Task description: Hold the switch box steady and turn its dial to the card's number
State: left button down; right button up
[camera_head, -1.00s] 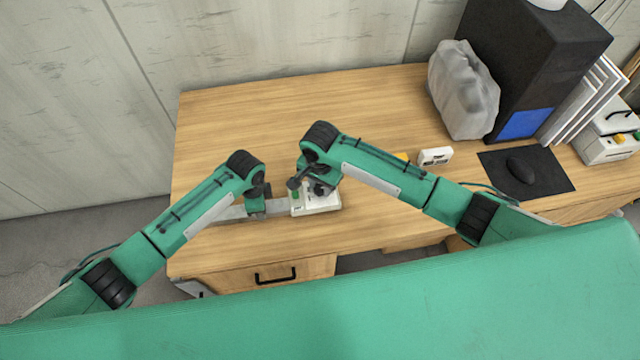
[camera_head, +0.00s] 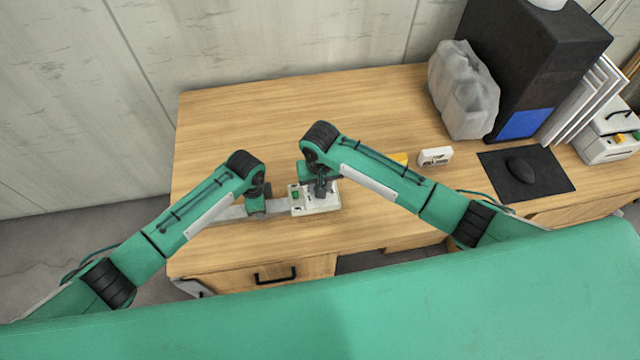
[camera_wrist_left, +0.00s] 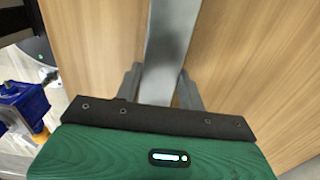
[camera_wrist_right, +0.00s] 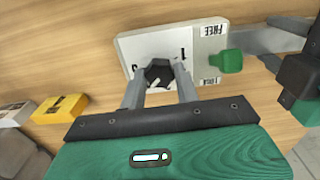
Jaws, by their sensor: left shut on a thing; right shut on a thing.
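The white switch box (camera_head: 328,204) sits on the desk; it also shows in the right wrist view (camera_wrist_right: 135,47). Its dark dial (camera_wrist_right: 158,73) is between the fingers of my right gripper (camera_wrist_right: 160,88), which is shut on it from above. Part of a number shows on the face; the dial's setting is hidden. A green knob (camera_wrist_right: 228,62) stands at the box's side by a "FREE" label. A grey flat bar (camera_wrist_left: 172,35) runs from the box; my left gripper (camera_wrist_left: 160,88) is shut on it beside the box. I see no readable card number.
A yellow block (camera_wrist_right: 62,107) and a white device (camera_head: 435,156) lie right of the box. A mouse on a black mat (camera_head: 545,187), a grey wrapped lump (camera_head: 463,90) and a black cabinet (camera_head: 530,60) stand farther right. The desk's back left is clear.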

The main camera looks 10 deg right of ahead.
jog(key=shift+n, duration=0.4)
jog(key=o, duration=1)
jog(key=shift+c, duration=0.2)
notch_tip(320, 180, up, 12)
pick_arm(q)
jog(key=c, duration=0.8)
grip_release()
jog(key=shift+o, duration=0.2)
